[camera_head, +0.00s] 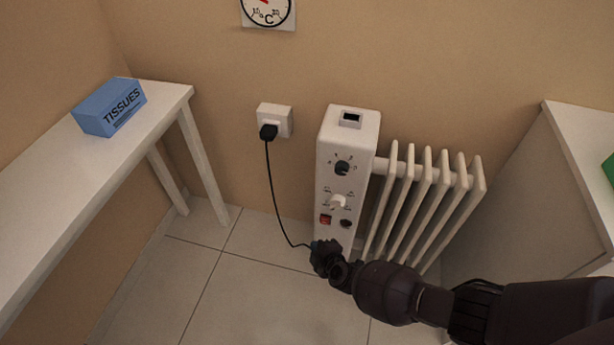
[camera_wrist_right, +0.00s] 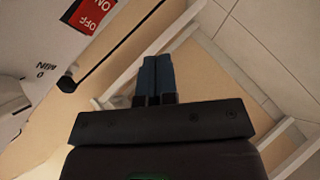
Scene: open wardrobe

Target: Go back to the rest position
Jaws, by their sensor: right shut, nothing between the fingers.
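My right gripper (camera_head: 322,250) is in front of the lower part of the white radiator's control box (camera_head: 341,130). In the right wrist view its two fingers (camera_wrist_right: 154,76) are together with nothing between them. The control box front (camera_wrist_right: 45,35) and its red ON/OFF switch (camera_wrist_right: 98,12) show close by at the upper left of that view. I cannot tell whether the gripper touches the box. My left gripper is not in view.
A black plug (camera_head: 268,131) sits in the wall socket (camera_head: 284,112); its cord runs down behind my right gripper. A white table (camera_head: 60,180) with a blue tissue box (camera_head: 110,106) stands left. A white cabinet (camera_head: 575,150) stands right. Tiled floor (camera_head: 225,300) is clear between.

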